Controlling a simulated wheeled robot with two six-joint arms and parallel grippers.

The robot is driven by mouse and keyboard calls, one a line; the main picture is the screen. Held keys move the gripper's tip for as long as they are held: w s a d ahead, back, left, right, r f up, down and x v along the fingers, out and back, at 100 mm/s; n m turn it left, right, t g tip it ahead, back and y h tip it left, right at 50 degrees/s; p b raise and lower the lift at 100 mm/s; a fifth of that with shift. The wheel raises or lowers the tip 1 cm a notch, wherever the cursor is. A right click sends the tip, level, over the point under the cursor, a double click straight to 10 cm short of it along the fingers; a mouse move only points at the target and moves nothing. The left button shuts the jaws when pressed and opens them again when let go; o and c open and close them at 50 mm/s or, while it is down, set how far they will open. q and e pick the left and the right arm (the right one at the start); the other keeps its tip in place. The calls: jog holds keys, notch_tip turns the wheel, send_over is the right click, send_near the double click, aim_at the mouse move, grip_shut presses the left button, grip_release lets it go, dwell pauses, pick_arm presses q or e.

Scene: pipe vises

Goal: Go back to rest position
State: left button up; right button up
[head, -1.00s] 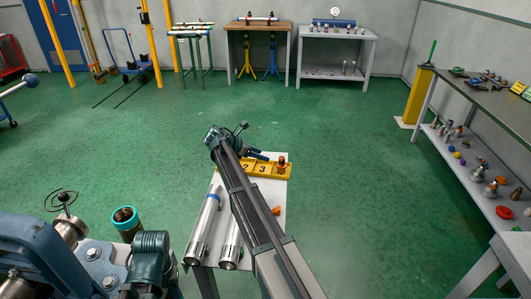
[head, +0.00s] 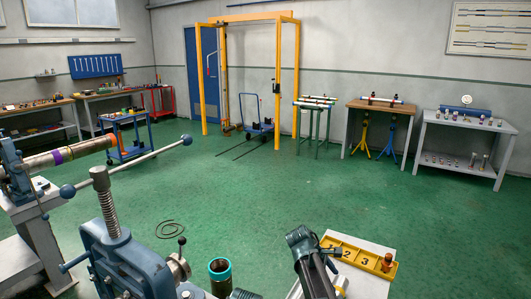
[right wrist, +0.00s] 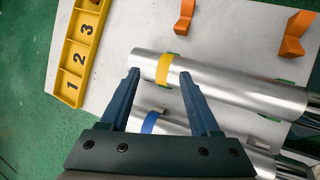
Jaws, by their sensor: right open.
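My right gripper (head: 335,255) hangs over the white table (head: 368,286) at the bottom of the head view, near the yellow numbered tray (head: 347,253). In the right wrist view my right gripper (right wrist: 159,75) is open, with nothing held between its two blue fingers. A silver pipe with a yellow band (right wrist: 230,82) and a silver pipe with a blue band (right wrist: 172,126) lie on the white table below it. The fingers partly cover the blue-banded pipe. My left gripper is not in view.
A blue pipe vise (head: 135,260) stands at lower left, with a dark, teal-rimmed cup (head: 220,275) beside it. Another vise at far left holds a pipe (head: 75,150). Orange blocks (right wrist: 296,33) lie on the white table. The green floor (head: 270,185) beyond is largely clear.

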pick_arm(q)
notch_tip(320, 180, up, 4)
jog(key=p, duration=0.3)
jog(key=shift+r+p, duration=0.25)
jog(key=shift+p, duration=0.05)
pick_arm(e)
jog(key=s+a+m+y, duration=0.2)
jog(key=s+a+m, duration=0.2)
jog(key=s+a, duration=0.4)
jog(key=s+a+m+g+y, duration=0.1)
jog(key=s+a+m+y, duration=0.2)
jog(key=s+a, duration=0.6)
jog(key=s+r+m, duration=0.1)
jog(key=s+m, duration=0.1)
jog(key=s, duration=0.5)
jog(key=shift+s, duration=0.25)
